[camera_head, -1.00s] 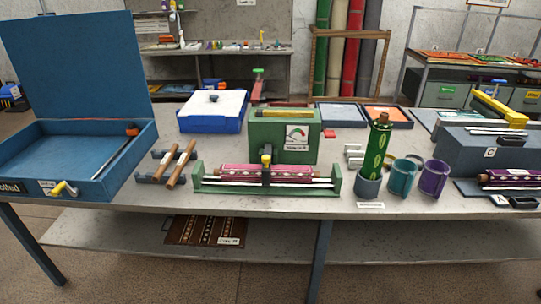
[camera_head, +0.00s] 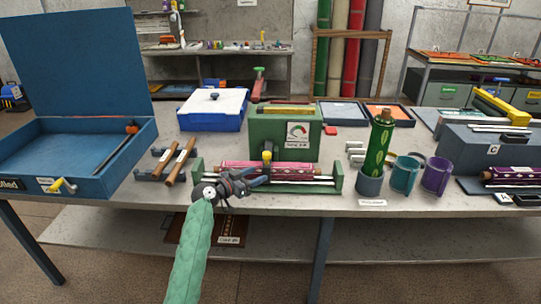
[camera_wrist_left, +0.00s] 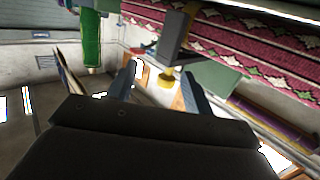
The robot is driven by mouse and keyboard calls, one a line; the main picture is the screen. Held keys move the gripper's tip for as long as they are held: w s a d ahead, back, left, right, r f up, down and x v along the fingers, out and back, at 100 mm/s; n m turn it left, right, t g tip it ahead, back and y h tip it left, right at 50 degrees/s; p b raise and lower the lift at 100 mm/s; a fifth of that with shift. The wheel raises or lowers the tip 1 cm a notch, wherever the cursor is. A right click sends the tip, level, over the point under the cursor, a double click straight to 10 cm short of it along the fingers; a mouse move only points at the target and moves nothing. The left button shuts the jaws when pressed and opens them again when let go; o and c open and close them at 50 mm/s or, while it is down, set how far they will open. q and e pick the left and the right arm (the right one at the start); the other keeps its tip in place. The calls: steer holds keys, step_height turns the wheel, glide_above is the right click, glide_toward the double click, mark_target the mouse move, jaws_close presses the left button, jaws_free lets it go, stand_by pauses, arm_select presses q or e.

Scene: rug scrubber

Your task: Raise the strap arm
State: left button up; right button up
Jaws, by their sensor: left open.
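The strap arm (camera_head: 267,171) is a dark upright bar with a yellow knob (camera_head: 266,156), standing across the front of a green cradle (camera_head: 337,178). A maroon patterned rug roll (camera_head: 300,169) lies in that cradle, behind the bar. My left gripper (camera_head: 256,179) is just left of the strap arm, at the cradle's front. In the left wrist view the strap arm (camera_wrist_left: 176,40) and yellow knob (camera_wrist_left: 165,79) show beyond my two parted fingers. The gripper is open and looks empty. It hides part of the cradle's left half. My right gripper is not in view.
A green box with a dial (camera_head: 284,135) stands behind the cradle. Wooden-handled tools (camera_head: 180,162) lie to the left, near an open blue case (camera_head: 75,150). A green patterned roll (camera_head: 378,148) and several cups (camera_head: 404,176) stand to the right.

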mark_target(268, 154)
arm_select(q)
steer(key=shift+t+h, duration=0.4)
steer(key=w+d+r+p, duration=0.1)
steer(key=w, duration=0.1)
steer(key=w+d+r+p, duration=0.1)
steer(key=w+d, duration=0.1)
steer(key=w, duration=0.1)
steer(key=w+d+r+p, duration=0.1)
steer(key=w+r, duration=0.1)
steer(key=w, duration=0.1)
steer(key=shift+d, duration=0.35)
steer(key=shift+w+d+f, duration=0.2)
steer(key=shift+w+d, duration=0.05)
steer(key=shift+d, duration=0.1)
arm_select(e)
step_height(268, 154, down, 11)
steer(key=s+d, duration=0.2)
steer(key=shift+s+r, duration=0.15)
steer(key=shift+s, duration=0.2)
arm_select(q)
steer(key=shift+c, duration=0.2)
jaws_close()
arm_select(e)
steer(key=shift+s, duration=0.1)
